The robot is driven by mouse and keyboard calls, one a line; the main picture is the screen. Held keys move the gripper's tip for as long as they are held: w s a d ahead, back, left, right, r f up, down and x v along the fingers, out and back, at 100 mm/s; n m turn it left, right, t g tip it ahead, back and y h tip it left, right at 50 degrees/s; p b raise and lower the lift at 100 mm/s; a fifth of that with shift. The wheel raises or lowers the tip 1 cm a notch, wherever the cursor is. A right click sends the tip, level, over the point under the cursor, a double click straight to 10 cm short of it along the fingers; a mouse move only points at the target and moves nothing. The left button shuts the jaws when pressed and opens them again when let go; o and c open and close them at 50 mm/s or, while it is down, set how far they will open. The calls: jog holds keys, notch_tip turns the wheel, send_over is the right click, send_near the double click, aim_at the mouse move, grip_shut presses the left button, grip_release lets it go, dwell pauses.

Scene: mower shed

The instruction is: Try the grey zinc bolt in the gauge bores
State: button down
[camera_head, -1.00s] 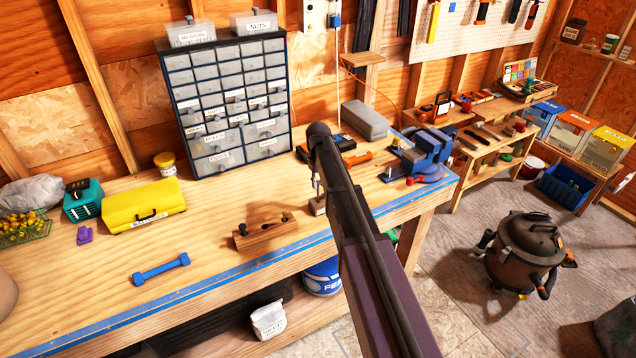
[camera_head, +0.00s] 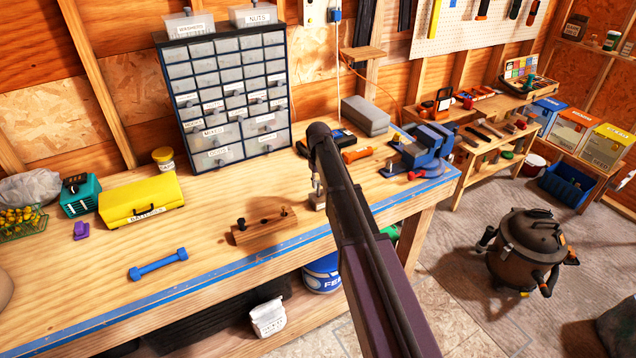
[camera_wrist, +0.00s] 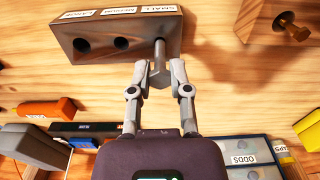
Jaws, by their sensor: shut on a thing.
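The large and medium bores show as dark, empty holes. My gripper (camera_wrist: 160,76) is shut on the grey zinc bolt (camera_wrist: 160,54). The bolt's shank points at the SMALL bore and its far end meets the block there. I cannot tell how far, if at all, it is inside. In the head view my arm hides most of the gauge block (camera_head: 318,202).
A wooden holder (camera_head: 264,230) with bolts stands left of the gauge block; it also shows in the wrist view (camera_wrist: 258,25). The drawer cabinet (camera_head: 225,100) stands behind. An orange tool (camera_head: 357,154) and blue vise (camera_head: 425,150) lie right.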

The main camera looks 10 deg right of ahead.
aim_at(318, 181)
jog(key=shift+f+b, duration=0.35)
jog(key=shift+b, duration=0.05)
dwell(3.4)
jog(key=shift+r+p, duration=0.6)
dwell(1.9)
jog(key=shift+r+p, duration=2.4)
jog(key=shift+f, duration=0.1)
jog(key=shift+f+b, duration=1.25)
jog(key=shift+b, duration=0.1)
